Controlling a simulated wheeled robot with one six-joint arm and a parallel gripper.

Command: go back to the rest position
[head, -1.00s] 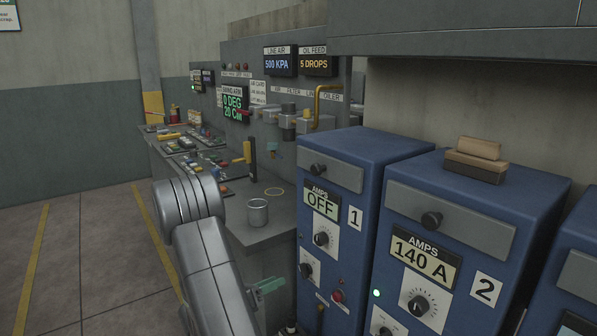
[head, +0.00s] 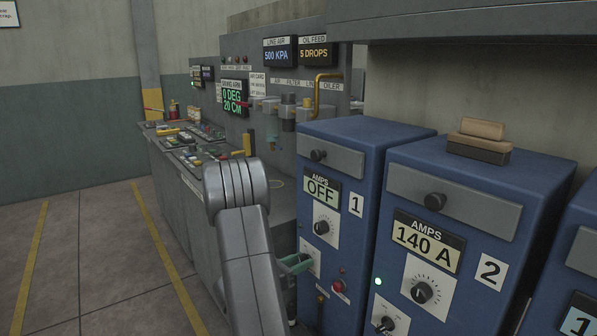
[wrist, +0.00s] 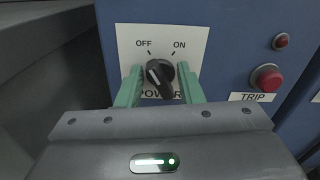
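My gripper (wrist: 159,68) is open in the wrist view, its two green fingers on either side of a black POWER knob (wrist: 159,76) on a white plate. Gaps show between the knob and the fingers; whether they touch the plate is unclear. The knob's pointer leans up-left toward OFF. In the head view my gripper (head: 295,263) is at the front of blue cabinet 1 (head: 318,250), low on its left side. My grey arm hides part of the bench. Cabinet 1's AMPS display (head: 321,189) reads OFF.
A red TRIP button (wrist: 267,78) and red lamp (wrist: 281,41) sit right of the knob. Blue cabinet 2 (head: 455,215) reads 140 A, with a brush-like block (head: 480,140) on top. The control bench (head: 175,170) stands left. The floor left of it is clear.

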